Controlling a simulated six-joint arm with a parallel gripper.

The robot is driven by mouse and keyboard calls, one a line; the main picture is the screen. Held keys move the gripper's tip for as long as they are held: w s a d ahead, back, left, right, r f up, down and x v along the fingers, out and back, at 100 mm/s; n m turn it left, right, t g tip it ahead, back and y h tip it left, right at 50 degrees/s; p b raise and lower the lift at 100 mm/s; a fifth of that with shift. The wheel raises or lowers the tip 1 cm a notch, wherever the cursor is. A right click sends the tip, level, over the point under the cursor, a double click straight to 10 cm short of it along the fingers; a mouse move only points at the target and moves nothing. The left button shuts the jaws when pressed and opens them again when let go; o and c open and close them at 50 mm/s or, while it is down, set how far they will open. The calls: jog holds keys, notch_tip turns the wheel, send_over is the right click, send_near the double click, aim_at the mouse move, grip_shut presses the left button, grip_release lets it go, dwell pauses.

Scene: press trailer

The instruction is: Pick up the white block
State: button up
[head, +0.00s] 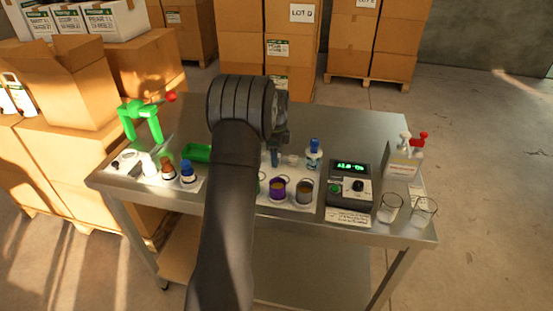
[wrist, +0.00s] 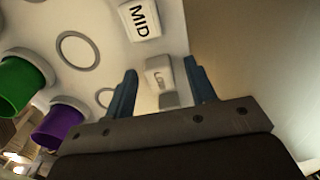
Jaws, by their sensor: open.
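My gripper (wrist: 161,76) is open, with its two blue-grey fingers apart in the wrist view. A white block (wrist: 158,73) with a partly readable dark mark shows between the fingers, beyond their tips or level with them; I cannot tell which. A small grey face (wrist: 170,100) shows just below it. A second white block (wrist: 139,19) marked "MID" lies further up in the wrist view. In the head view my gripper (head: 275,158) points down over the middle of the metal table; my arm hides much of that area, and I cannot pick out the white block there.
A green cup (wrist: 18,85) and a purple cup (wrist: 58,125) stand left in the wrist view. On the table (head: 365,125) are a blue-capped bottle (head: 314,158), a display device (head: 349,185), glass beakers (head: 390,207), a pump box (head: 403,163) and a green press (head: 141,122).

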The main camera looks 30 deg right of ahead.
jog(key=shift+c, duration=0.2)
jog(key=c, duration=1)
